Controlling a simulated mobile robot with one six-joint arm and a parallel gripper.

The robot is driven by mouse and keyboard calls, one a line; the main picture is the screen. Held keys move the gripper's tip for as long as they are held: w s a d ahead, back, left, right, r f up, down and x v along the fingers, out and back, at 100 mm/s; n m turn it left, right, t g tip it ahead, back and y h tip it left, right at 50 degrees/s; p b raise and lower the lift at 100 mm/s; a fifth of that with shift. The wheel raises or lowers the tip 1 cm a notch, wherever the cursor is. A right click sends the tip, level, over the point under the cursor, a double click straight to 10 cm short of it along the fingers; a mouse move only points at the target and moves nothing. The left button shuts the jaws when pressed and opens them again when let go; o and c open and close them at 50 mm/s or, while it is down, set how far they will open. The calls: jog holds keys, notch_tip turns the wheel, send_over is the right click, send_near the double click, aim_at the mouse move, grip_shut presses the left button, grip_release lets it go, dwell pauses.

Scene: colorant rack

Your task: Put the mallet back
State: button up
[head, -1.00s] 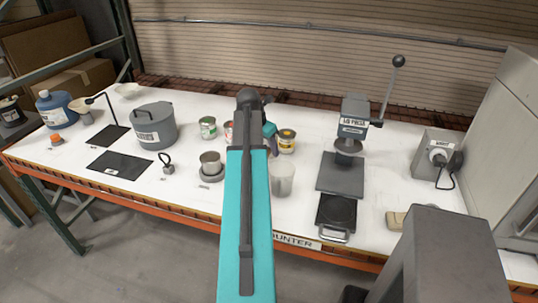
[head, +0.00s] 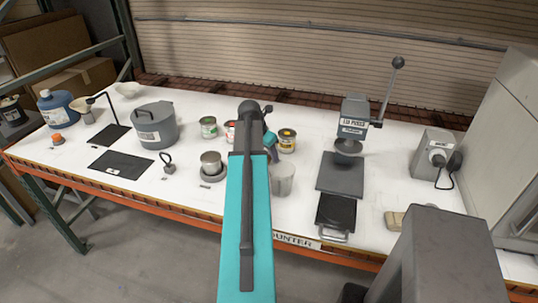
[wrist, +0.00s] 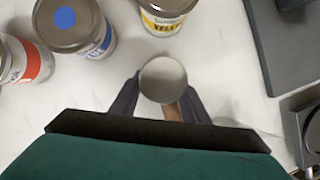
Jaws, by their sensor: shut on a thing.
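In the wrist view my gripper (wrist: 161,97) is shut on the mallet (wrist: 163,78). I see the mallet end-on, as a round grey face with a bit of brown wood beneath it between the dark fingers. The gripper is over the middle of the white counter (head: 235,205), near the paint cans. I cannot tell whether the mallet touches the counter.
A yellow-labelled can (wrist: 162,15) and a blue-dotted can (wrist: 75,22) stand close by. The lid press (head: 354,125) is right; a grey lidded pot (head: 155,125) and black mat (head: 119,164) are left.

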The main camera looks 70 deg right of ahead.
jog(key=shift+f, duration=0.1)
jog(key=o, duration=1.2)
jog(key=shift+c, duration=0.2)
jog(key=shift+r, duration=0.25)
jog(key=b+v, duration=0.2)
jog(key=v, duration=0.9)
jog(key=shift+a+r, duration=0.2)
jog(key=shift+r, duration=0.15)
